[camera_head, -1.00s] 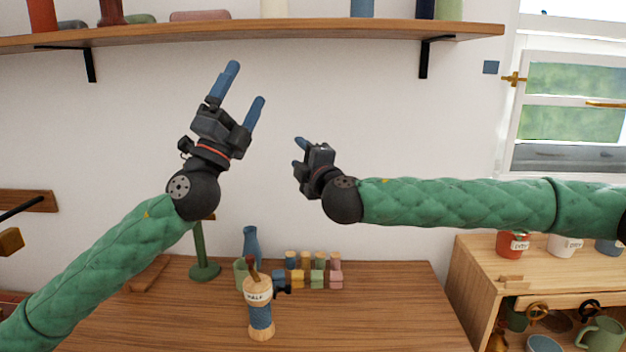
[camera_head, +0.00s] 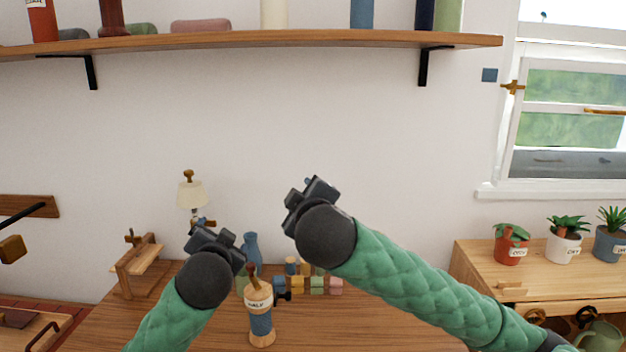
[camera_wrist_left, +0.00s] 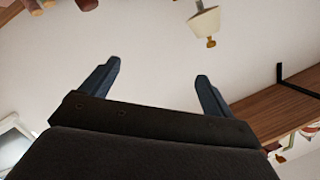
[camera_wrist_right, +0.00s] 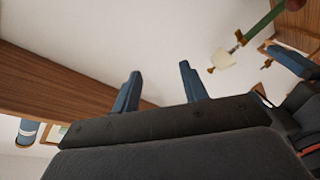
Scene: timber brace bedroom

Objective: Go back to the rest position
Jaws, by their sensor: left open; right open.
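My left gripper (camera_head: 212,238) is in the lower middle of the head view, in front of the table's back part, pointing away, its fingers mostly hidden behind the wrist. In the left wrist view (camera_wrist_left: 157,82) its two blue fingers stand apart with nothing between them. My right gripper (camera_head: 312,192) is right of it and higher, against the white wall, its fingers mostly hidden behind the wrist. In the right wrist view (camera_wrist_right: 160,88) its two blue fingers are apart and empty. Neither gripper touches any object that I can see.
A wooden table (camera_head: 385,310) holds a labelled mill (camera_head: 261,312), a blue vase (camera_head: 251,248), coloured blocks (camera_head: 318,286) and a lamp (camera_head: 191,194). A shelf (camera_head: 250,40) runs above. A cabinet (camera_head: 480,262) with potted plants stands right. The wall space between is clear.

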